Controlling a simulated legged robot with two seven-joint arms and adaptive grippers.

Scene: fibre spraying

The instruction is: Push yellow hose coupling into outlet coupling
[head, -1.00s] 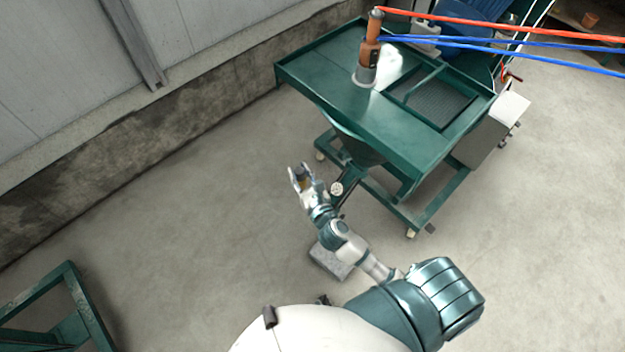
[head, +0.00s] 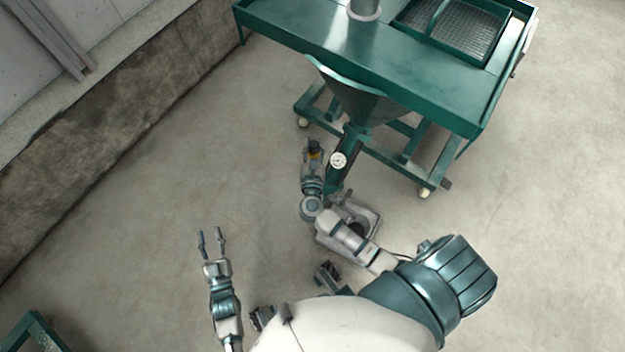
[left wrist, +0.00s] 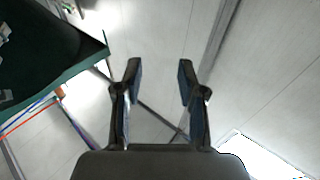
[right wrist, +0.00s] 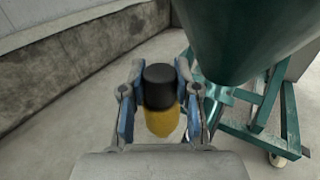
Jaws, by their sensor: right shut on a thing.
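The yellow hose coupling (right wrist: 162,120) with a black end (right wrist: 159,87) sits between the fingers of my right gripper (right wrist: 160,100) in the right wrist view, and the gripper is shut on it. In the head view my right gripper (head: 314,155) holds the coupling (head: 315,154) just left of the hopper's lower outlet pipe (head: 345,170), which carries a round white gauge (head: 338,160). I cannot make out the outlet coupling itself. My left gripper (head: 211,236) is open and empty, low on the left; its spread fingers also show in the left wrist view (left wrist: 158,85).
The green spraying machine (head: 400,85) stands on a wheeled frame ahead, its hopper (head: 350,100) close to my right gripper. A grey box-like unit (head: 365,220) is under my right forearm. A concrete wall (head: 120,120) runs along the left. The floor between is clear.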

